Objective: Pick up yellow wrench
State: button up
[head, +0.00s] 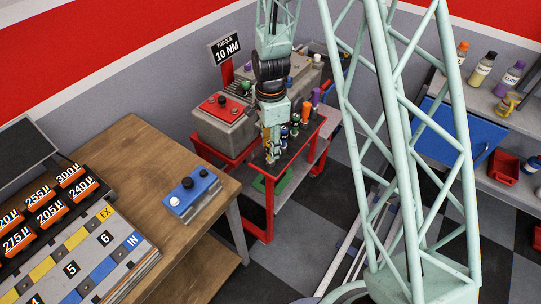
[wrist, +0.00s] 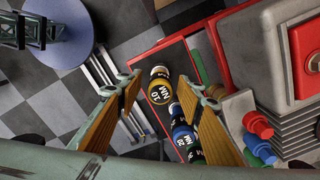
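My gripper (head: 271,157) hangs over the front end of a red-framed stand (head: 268,200) in the head view. In the wrist view my gripper (wrist: 157,125) is open, with its two orange-brown finger pads wide apart. A dark tool with a yellow band and "10 NM" lettering (wrist: 160,92), seemingly the yellow wrench, shows between the fingers, apart from both pads as far as I can see. A blue-banded tool (wrist: 182,137) and a green-banded one stand close beside it, towards the right finger. In the head view the yellow wrench is not clearly visible behind my gripper.
Several colour-topped tools (head: 306,110) stand in a row on the stand. A grey box with a red top (head: 224,108) stands left of my gripper, below a "10 NM" sign (head: 227,48). A wooden bench (head: 140,150) is at the left. Shelves line the right side.

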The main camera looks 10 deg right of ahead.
jog(key=c, duration=0.9)
jog(key=shift+c, duration=0.4)
jog(key=shift+r, duration=0.2)
jog(key=shift+r, duration=1.6)
jog(key=s+d+r, duration=0.1)
jog(key=s, duration=1.5)
jog(key=shift+d+r+b, duration=0.25)
jog(key=shift+d+b, duration=0.15)
jog(key=shift+b, duration=0.05)
jog(key=shift+w, duration=0.15)
